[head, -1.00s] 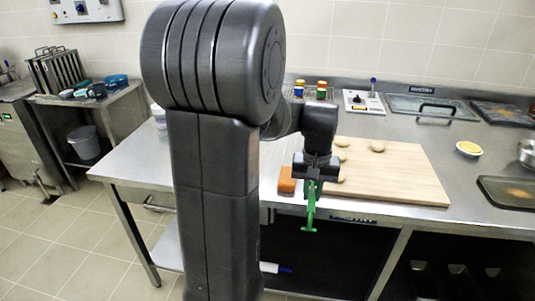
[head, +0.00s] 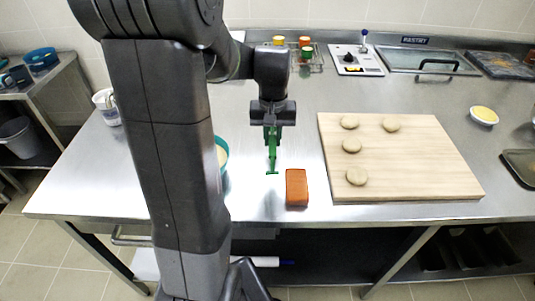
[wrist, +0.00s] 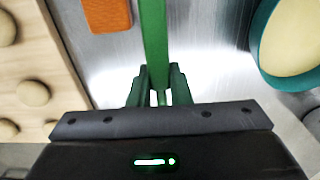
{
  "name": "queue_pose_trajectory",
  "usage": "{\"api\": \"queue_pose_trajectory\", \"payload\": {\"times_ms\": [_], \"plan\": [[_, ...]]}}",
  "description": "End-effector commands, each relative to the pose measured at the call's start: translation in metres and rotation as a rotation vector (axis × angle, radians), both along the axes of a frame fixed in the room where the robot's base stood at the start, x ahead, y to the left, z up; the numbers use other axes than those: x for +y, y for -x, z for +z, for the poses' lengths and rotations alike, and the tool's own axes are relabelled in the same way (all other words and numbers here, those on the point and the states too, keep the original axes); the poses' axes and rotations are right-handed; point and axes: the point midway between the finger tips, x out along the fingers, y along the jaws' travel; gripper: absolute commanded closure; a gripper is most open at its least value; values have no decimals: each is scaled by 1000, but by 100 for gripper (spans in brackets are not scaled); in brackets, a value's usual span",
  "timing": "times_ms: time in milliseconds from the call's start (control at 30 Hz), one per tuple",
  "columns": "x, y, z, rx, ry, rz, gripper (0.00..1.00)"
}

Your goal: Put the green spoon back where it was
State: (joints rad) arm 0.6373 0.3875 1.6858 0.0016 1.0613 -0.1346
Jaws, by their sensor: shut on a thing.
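My gripper (head: 272,124) is shut on the green spoon (head: 272,157), which hangs down from it over the steel counter. In the head view the spoon is left of the cutting board and just left of the orange-brown block. In the wrist view the spoon (wrist: 154,35) runs up from between my fingers (wrist: 157,88) and leaves the top edge, so its far end is hidden there. A teal bowl with pale contents (wrist: 292,42) is to the right in the wrist view. In the head view the bowl (head: 223,143) is partly hidden behind my arm.
The orange-brown block (head: 297,187) lies near the counter's front edge. The wooden board (head: 420,160) holds several pale dough rounds. A spice rack (head: 305,52), scale (head: 357,60) and steel-lidded well (head: 428,62) stand at the back. A white cup (head: 107,107) stands left.

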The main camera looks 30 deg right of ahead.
Motion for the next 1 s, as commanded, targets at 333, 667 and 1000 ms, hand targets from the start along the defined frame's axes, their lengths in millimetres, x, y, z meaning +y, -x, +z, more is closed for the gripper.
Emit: {"api": "queue_pose_trajectory", "payload": {"times_ms": [333,667,1000], "plan": [[0,0,-47,3,-1,0,100],[0,0,-75,-1,0,0,100],[0,0,-78,0,0,0,73]]}}
